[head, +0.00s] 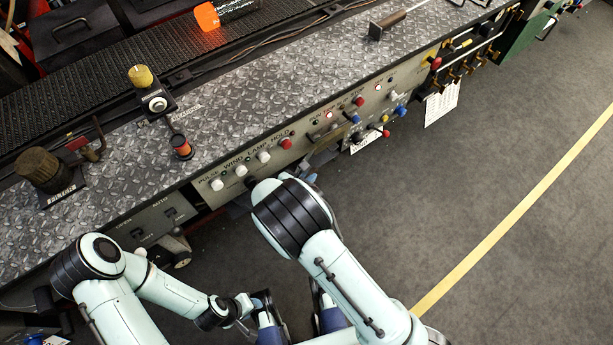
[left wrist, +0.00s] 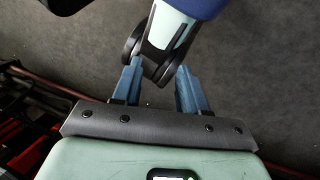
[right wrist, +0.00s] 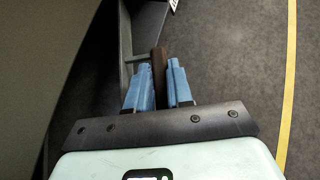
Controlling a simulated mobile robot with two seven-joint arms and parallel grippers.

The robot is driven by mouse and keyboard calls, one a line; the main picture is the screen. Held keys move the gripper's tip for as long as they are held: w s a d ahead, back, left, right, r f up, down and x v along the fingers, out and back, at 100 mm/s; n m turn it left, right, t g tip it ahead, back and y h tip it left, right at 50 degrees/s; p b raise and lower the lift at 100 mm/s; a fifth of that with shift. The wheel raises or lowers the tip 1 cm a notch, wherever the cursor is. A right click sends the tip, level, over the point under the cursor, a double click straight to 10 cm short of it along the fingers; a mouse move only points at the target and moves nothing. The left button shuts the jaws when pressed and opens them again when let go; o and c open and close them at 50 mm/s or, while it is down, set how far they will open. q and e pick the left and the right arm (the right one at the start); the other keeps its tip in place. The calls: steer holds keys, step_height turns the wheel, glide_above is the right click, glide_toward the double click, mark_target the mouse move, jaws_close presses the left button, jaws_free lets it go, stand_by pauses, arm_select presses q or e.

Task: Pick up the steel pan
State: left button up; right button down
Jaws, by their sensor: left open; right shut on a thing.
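My right gripper (right wrist: 163,72) is shut on a dark brown, upright bar that looks like a handle (right wrist: 158,58) in the right wrist view. A thin grey metal piece runs beside it on the left. I cannot tell from this view whether the bar belongs to the steel pan; no pan body shows clearly. In the head view the right gripper is mostly hidden behind its own wrist, close under the front of the control panel (head: 270,158). My left gripper (left wrist: 158,82) is open in the left wrist view, with nothing held; a part of my own body shows beyond its fingers.
The diamond-plate bench top (head: 240,105) holds a yellow-topped fitting (head: 142,77), an orange-and-black knob (head: 181,147) and a wood-handled tool (head: 401,17). Knobs and levers jut from the panel front. The grey floor (head: 500,170) with a yellow line (head: 520,215) is clear at right.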

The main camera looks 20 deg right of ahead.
steer(key=c, duration=0.9)
jaws_free()
steer(key=shift+f, duration=0.1)
steer(key=shift+s+a+r, duration=0.25)
steer(key=shift+a+r, duration=0.1)
arm_select(q)
steer(key=shift+s+d+r+g+p, duration=0.15)
steer(key=shift+s+r+g+p, duration=0.05)
steer(key=shift+s+r+p, duration=0.4)
steer(key=shift+s+d+r+g+p, duration=0.1)
steer(key=shift+s+r+g+p, duration=0.1)
steer(key=shift+s+r+p, duration=0.35)
arm_select(e)
steer(key=shift+v, duration=6.25)
arm_select(q)
steer(key=shift+w+r, duration=0.1)
steer(key=shift+w, duration=0.05)
arm_select(e)
steer(key=shift+s, duration=0.1)
